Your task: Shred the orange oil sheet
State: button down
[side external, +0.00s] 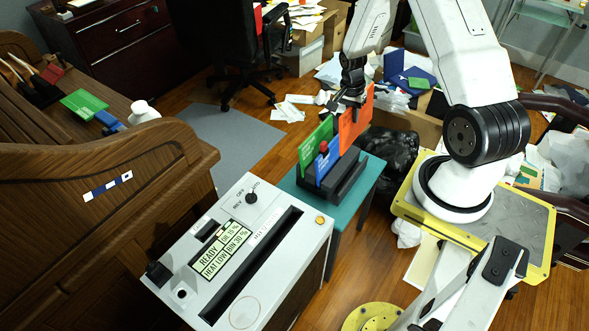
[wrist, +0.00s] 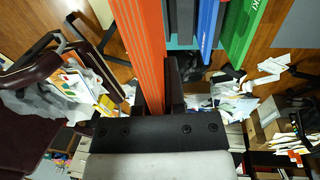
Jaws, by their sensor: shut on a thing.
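In the wrist view the orange sheet (wrist: 146,50) runs up from my gripper (wrist: 172,85), seen edge-on. Whether the sheet's lower edge is still in the rack is hard to tell.
The teal table (side external: 368,172) adjoins the shredder. A wooden desk (side external: 90,190) stands left. Loose paper litters the floor behind.

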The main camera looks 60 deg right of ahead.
jog(key=w+a+t, duration=0.1)
jog(key=w+a, duration=0.3)
jog(key=a, duration=0.7)
jog(key=w+a, duration=0.4)
jog(key=a, duration=0.6)
jog(key=s+a, duration=0.2)
jog(key=a, duration=0.8)
jog(key=s+a, duration=0.3)
jog(key=a, duration=0.7)
jog(key=shift+t, duration=0.3)
jog(key=shift+w+f, duration=0.1)
jog(key=shift+f, duration=2.45)
jog(key=shift+f, duration=0.15)
notch_tip(320, 180, down, 9)
